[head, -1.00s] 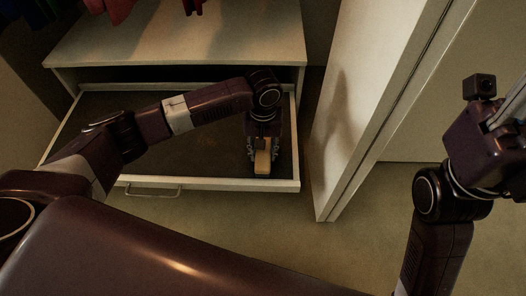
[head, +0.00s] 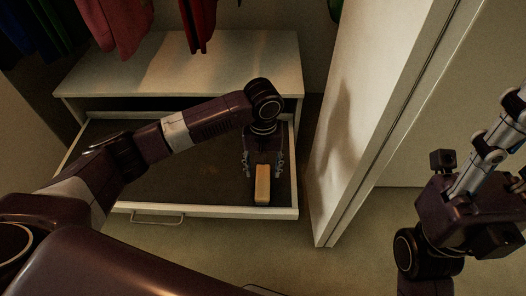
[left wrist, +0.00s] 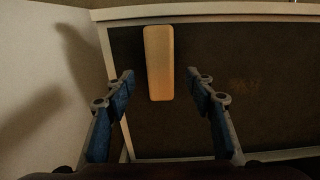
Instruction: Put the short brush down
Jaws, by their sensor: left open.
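The short brush (head: 262,185) is a light wooden block lying in the open drawer (head: 210,211), near its front right corner. In the left wrist view the brush (left wrist: 159,62) lies on the dark drawer floor, close to the drawer's rim. My left gripper (head: 263,172) is open above the drawer, just behind the brush. In the left wrist view the fingers of my left gripper (left wrist: 164,82) are spread wide, with the brush apart from both and mostly beyond their tips. My right gripper (head: 516,105) is at the right edge; its fingers are partly cut off by the frame.
A white cabinet top (head: 190,65) stands above the drawer, with red clothes (head: 115,25) hanging over it. A white upright panel (head: 350,120) stands close to the drawer's right side. The rest of the drawer floor looks clear.

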